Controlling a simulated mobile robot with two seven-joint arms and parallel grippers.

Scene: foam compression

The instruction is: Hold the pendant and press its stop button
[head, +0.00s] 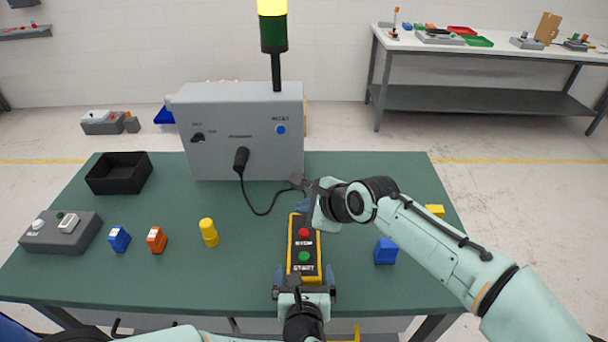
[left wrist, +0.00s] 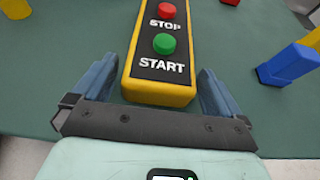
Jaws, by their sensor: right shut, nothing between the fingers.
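The yellow and black pendant (head: 292,262) lies on the green table, joined by a black cable to a grey control box. Its red stop button (head: 304,232) and green start button (head: 304,256) face up; both also show in the left wrist view, stop (left wrist: 167,10) and start (left wrist: 164,44). My left gripper (head: 304,272) is open, its blue fingers on either side of the pendant's near end, with small gaps visible. My right gripper (head: 302,207) is shut and empty above the pendant's far end, apart from the stop button in the picture. Its fingertips are partly hidden.
The grey control box (head: 240,115) stands at the back with a lit yellow stack light (head: 272,25).

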